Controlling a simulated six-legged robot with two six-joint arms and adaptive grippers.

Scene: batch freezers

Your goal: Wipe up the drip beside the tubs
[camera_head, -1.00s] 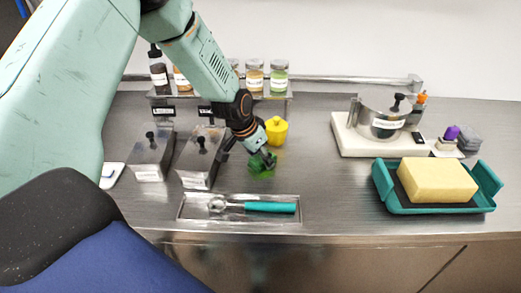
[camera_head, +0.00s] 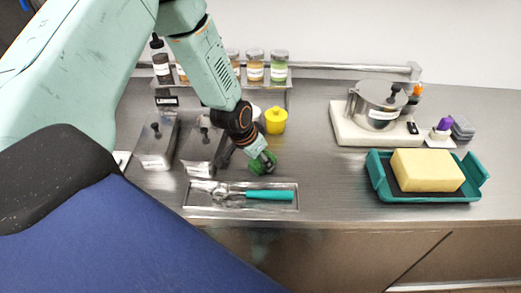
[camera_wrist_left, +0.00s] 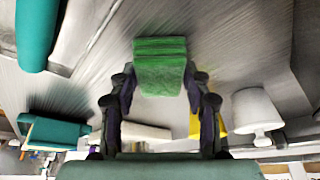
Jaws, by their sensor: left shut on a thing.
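My left gripper (camera_head: 259,157) is shut on a folded green cloth (camera_head: 263,164), held low at the steel counter just behind the scoop tray. The cloth also shows between the fingertips in the left wrist view (camera_wrist_left: 160,66). Two lidded steel tubs, one on the left (camera_head: 157,143) and one nearer the gripper (camera_head: 203,145), stand left of the cloth. I cannot make out a drip now; the cloth and gripper hide part of the counter. Whether the cloth touches the counter is hard to tell. My right gripper is not in view.
The scoop tray (camera_head: 188,201) holds a teal-handled scoop (camera_head: 270,195). A yellow pot (camera_head: 275,121) stands behind the cloth. Jars (camera_head: 278,68) line the rear shelf. At right are a teal tray (camera_head: 376,184) with a yellow block (camera_head: 427,170) and a steel pot (camera_head: 378,103). The middle counter is clear.

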